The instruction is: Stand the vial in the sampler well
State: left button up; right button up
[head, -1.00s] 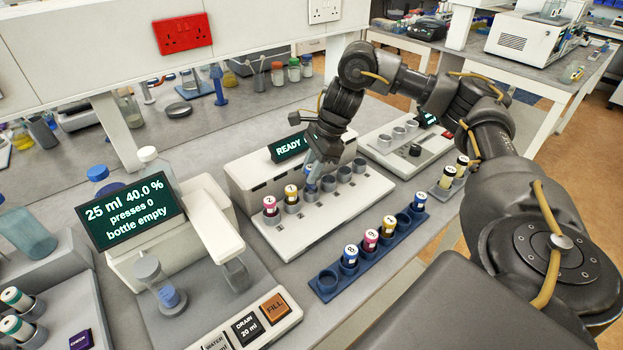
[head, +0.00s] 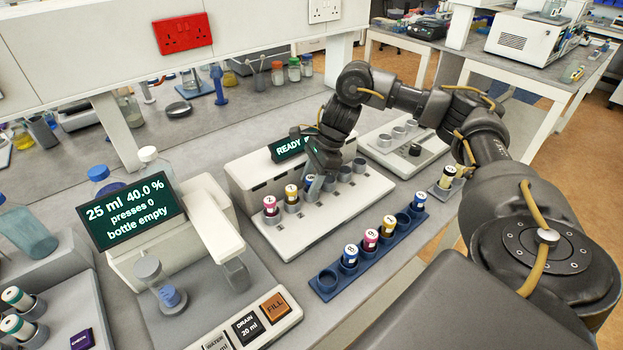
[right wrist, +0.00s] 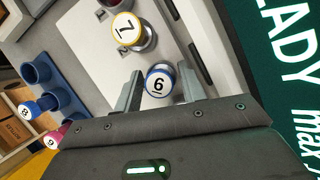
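The vial (right wrist: 160,83) has a white top marked 6 and a blue band. In the right wrist view it is between the two fingers of my right gripper (right wrist: 162,88), which appear shut on it. In the head view this gripper (head: 314,178) is low over the sampler (head: 310,222), at the well behind the yellow-banded vial. The gripper partly hides the vial there, and I cannot tell if the vial's base is fully seated. My left gripper is not in view.
In the sampler's front wells stand a magenta-banded vial (head: 270,205) and a yellow-banded vial (head: 291,195). Its rear wells are empty. A blue rack (head: 328,288) with several vials stands to the right. The sampler screen (head: 291,147) shows READY. A dispenser (head: 150,245) stands to the left.

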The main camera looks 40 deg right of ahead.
aim_at(311, 177)
jog(key=shift+o, duration=0.6)
jog(key=shift+r, duration=0.15)
jog(key=shift+r, duration=0.2)
jog(key=v, duration=0.2)
jog(key=shift+d+r, duration=0.15)
jog(key=shift+r, duration=0.15)
jog(key=p+v, duration=0.2)
jog(key=v, duration=0.7)
jog(key=shift+p, duration=0.35)
jog(key=shift+s, duration=0.1)
